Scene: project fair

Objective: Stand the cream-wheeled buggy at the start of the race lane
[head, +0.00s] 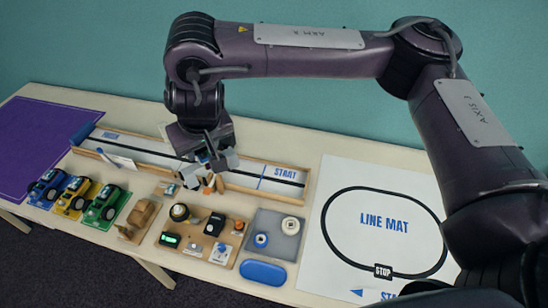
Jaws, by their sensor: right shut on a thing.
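My right gripper (207,170) reaches down from the right arm over the near side of the race lane (150,156). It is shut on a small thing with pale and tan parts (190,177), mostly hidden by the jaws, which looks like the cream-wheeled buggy. I cannot tell whether it touches the table or lane. The lane is a long white track with wooden edges and a dark centre line. Its start end (285,171), with a blue cross line, lies to the right of the gripper. The finish end is at the left. My left gripper is not in view.
Blue (47,187), yellow (77,196) and green (107,206) dark-wheeled vehicles stand at the left. A wooden model (139,217), an electronics board (170,242), a grey tray (286,247) and a blue case (263,273) line the front. The line mat (335,180) lies right.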

